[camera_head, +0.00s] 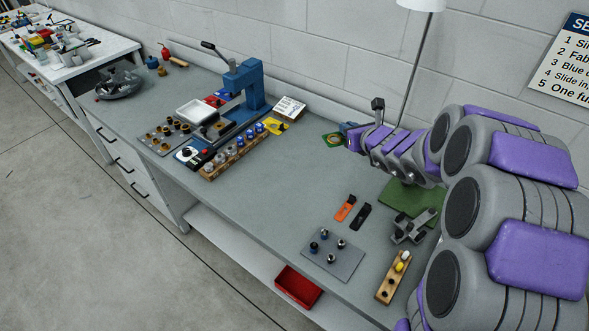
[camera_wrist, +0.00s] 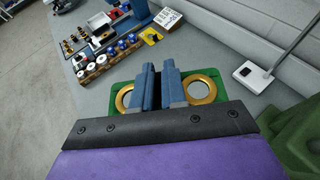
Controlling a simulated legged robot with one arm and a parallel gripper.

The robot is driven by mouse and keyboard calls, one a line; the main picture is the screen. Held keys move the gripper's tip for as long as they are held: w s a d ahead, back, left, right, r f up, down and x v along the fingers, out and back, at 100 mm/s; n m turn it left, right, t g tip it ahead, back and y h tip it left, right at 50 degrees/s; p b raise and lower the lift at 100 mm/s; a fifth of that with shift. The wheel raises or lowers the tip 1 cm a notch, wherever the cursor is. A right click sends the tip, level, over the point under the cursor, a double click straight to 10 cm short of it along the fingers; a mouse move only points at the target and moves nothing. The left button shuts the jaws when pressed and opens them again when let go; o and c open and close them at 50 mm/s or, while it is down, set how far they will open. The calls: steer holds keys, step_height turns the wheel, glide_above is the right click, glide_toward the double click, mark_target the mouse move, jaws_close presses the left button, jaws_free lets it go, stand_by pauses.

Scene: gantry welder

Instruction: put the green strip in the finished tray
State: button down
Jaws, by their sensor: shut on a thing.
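The green strip (camera_head: 331,140) shows in the head view at the tip of my gripper (camera_head: 350,133), over the grey bench near the wall. In the wrist view the green strip (camera_wrist: 217,80) has two gold rings, one on each side of my gripper (camera_wrist: 161,70). The blue fingers are shut on the strip's middle and hide that part. Its height above the bench is hard to judge. No tray is clearly marked as finished: a white tray (camera_head: 195,110) sits by the blue press, and a red bin (camera_head: 298,286) sits below the bench's front edge.
The blue press (camera_head: 245,85) and a wooden rack of knobs (camera_head: 235,157) stand left of my gripper. A grey plate with posts (camera_head: 332,255), an orange strip (camera_head: 345,208) and a black strip (camera_head: 361,216) lie nearer the front. The bench middle is clear.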

steer(key=w+a+f+n+y, duration=0.1)
steer(key=w+a+f, duration=0.1)
steer(key=w+f, duration=0.45)
steer(key=n+g+b, duration=0.1)
steer(key=b, duration=0.1)
glide_above(327, 184)
step_height(327, 184, down, 12)
steer(key=f, duration=0.1)
steer(key=shift+y, duration=0.4)
step_height(327, 184, down, 10)
steer(key=shift+f+b, duration=0.2)
steer(key=shift+b, duration=0.9)
steer(key=shift+f, duration=0.1)
steer(key=c, duration=1.2)
jaws_free()
